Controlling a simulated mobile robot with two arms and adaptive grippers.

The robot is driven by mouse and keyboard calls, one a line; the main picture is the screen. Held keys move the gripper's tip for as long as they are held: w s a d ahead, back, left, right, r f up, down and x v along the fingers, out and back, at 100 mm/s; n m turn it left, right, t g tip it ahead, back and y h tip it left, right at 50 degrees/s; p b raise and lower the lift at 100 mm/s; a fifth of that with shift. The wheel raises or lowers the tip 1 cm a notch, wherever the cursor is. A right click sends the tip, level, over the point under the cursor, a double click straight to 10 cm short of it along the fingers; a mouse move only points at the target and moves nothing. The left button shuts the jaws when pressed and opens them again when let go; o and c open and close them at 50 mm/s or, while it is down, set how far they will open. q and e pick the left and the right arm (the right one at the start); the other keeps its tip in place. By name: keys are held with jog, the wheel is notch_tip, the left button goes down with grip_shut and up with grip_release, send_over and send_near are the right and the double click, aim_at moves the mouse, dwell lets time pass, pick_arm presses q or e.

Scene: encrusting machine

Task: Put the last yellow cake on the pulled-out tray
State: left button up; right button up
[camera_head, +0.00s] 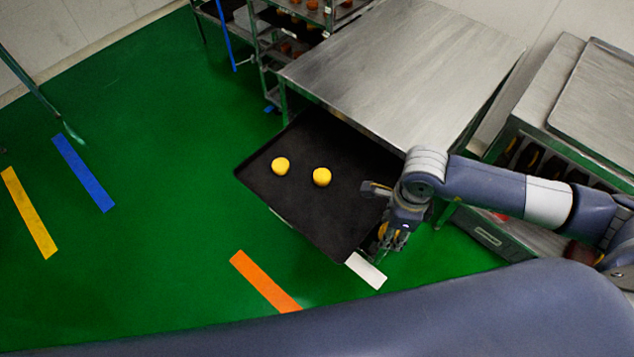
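A dark tray (300,208) is pulled out from under a steel-topped table. Two round yellow cakes (280,166) lie on it side by side, the second one (321,177) a little to the right. My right gripper (386,243) is over the tray's right edge, pointing down, with its arm coming in from the right. A small patch of yellow shows at its fingers; whether this is a cake or part of the gripper I cannot tell. The fingers are too small and overlapped to show whether they are open or shut. My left gripper is not in view.
The steel table (405,75) stands behind the tray. A rack (290,35) with baked pieces is at the back, and a steel cabinet (545,110) on the right. Blue, yellow, orange and white strips mark the green floor (150,260), which is mostly clear on the left.

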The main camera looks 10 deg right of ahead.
jog(key=m, duration=0.2)
jog(key=d+m, duration=0.1)
jog(key=m, duration=0.1)
jog(key=shift+f, duration=0.3)
jog(key=m, duration=0.4)
jog(key=shift+d+f, duration=0.3)
jog(key=shift+d, duration=0.1)
jog(key=m, duration=0.4)
jog(key=m+b, duration=0.3)
jog(key=m, duration=0.2)
send_over(338, 219)
notch_tip(338, 219, down, 3)
jog(key=shift+d+r, duration=0.1)
jog(key=shift+r, duration=0.05)
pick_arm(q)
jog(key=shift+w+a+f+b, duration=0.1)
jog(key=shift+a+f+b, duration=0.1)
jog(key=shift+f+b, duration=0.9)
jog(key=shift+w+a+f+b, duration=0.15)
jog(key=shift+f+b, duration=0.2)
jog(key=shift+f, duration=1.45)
pick_arm(e)
jog(key=shift+f, duration=1.75)
